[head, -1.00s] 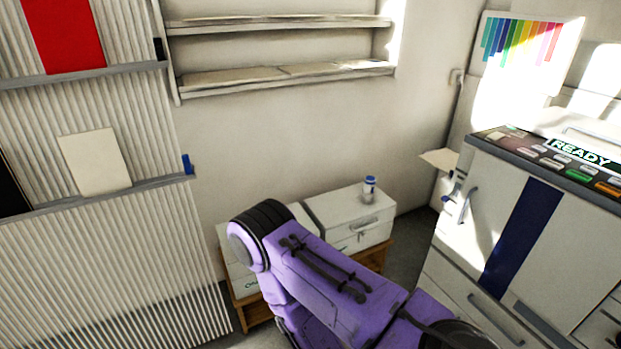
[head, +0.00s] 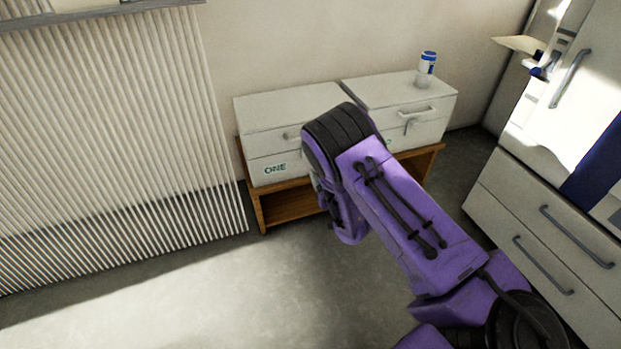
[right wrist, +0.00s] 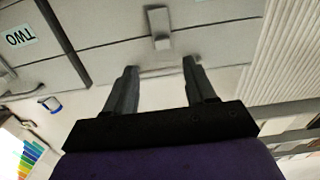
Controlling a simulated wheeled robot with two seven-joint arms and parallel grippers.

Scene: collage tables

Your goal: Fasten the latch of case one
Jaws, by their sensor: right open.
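Case one (head: 268,110) is a white box with a green ONE label, its lid down, on the left of a low wooden stand in the head view. My purple right arm covers its right front. In the right wrist view, which is upside down, the front of case one (right wrist: 110,58) shows with a grey latch (right wrist: 158,22) across the lid seam; I cannot tell whether it is fastened. My right gripper (right wrist: 160,66) is open and empty, its fingertips just short of the latch, one to each side. The arm hides this gripper in the head view. My left gripper is not in view.
Case two (head: 395,93) stands right beside case one, with a blue-and-white can (head: 427,70) on its lid. The wooden stand (head: 290,205) is below. A ribbed panel (head: 120,130) is at left, a white drawer cabinet (head: 540,220) at right. The floor in front is clear.

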